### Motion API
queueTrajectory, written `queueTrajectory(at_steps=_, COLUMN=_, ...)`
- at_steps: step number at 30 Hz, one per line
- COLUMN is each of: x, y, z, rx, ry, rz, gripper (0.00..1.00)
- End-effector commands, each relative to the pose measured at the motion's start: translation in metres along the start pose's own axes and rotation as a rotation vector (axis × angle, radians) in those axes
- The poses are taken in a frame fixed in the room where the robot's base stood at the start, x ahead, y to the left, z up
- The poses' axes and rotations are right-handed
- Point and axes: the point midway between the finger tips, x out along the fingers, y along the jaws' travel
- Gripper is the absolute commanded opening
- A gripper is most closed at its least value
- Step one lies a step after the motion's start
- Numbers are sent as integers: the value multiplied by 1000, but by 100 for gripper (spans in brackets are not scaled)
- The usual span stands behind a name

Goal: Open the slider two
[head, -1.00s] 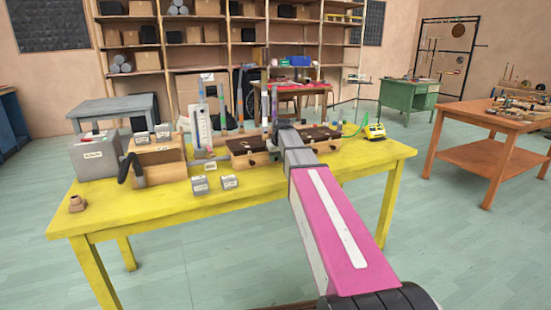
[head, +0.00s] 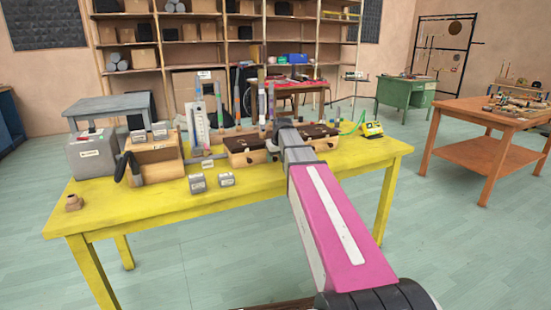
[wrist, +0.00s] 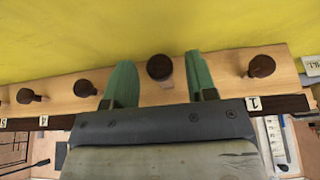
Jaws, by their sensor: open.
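A long pale wooden board (wrist: 225,72) with a row of dark round knobs crosses the wrist view. My gripper (wrist: 158,60) is open, with its green fingers on either side of one knob (wrist: 160,68). A gap shows between each finger and this knob. The knob to its right (wrist: 262,66) is by a tag marked 1 (wrist: 253,104). Another knob (wrist: 85,88) is to the left of the fingers. My gripper body hides any tag below the straddled knob. In the head view my arm hides the fingers and part of the brown-topped wooden case (head: 245,146) on the table.
The table's front strip is mostly clear left of my arm.

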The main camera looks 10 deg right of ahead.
Motion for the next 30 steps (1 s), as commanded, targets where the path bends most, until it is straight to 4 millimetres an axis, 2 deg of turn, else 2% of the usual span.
queueTrajectory(at_steps=5, x=-13, y=0, z=0, rx=0, ry=2, rz=0, gripper=52)
queueTrajectory(at_steps=15, x=-70, y=0, z=0, rx=0, ry=2, rz=1, gripper=52)
queueTrajectory(at_steps=21, x=-96, y=0, z=0, rx=0, ry=1, rz=0, gripper=52)
queueTrajectory(at_steps=30, x=-108, y=0, z=0, rx=0, ry=0, rz=0, gripper=52)
